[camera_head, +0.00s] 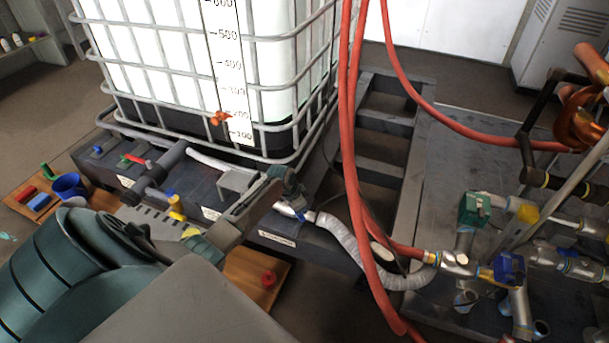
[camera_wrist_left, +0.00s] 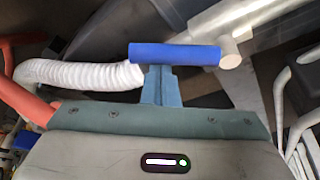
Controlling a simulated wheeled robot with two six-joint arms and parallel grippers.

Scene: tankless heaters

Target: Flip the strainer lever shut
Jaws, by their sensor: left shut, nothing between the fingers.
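The lever has a blue grip (camera_wrist_left: 175,55) on a pale stub and lies crosswise just ahead of my left gripper in the left wrist view. A small blue part (camera_head: 309,216) that looks like it shows by the white corrugated hose in the head view. My left gripper (camera_head: 296,205) reaches down to this spot. Its fingers (camera_wrist_left: 159,82) are together and empty, with their tips at the underside of the blue grip. I cannot tell whether they touch it. The strainer body is mostly hidden, and my left arm covers much of the lower left.
A caged white tank (camera_head: 250,80) stands behind on a dark base. The white corrugated hose (camera_head: 350,245) and red hoses (camera_head: 352,130) run close on the right. Pipes with a green box (camera_head: 474,209) and a blue valve (camera_head: 508,268) are farther right. A wooden board (camera_head: 255,275) lies below.

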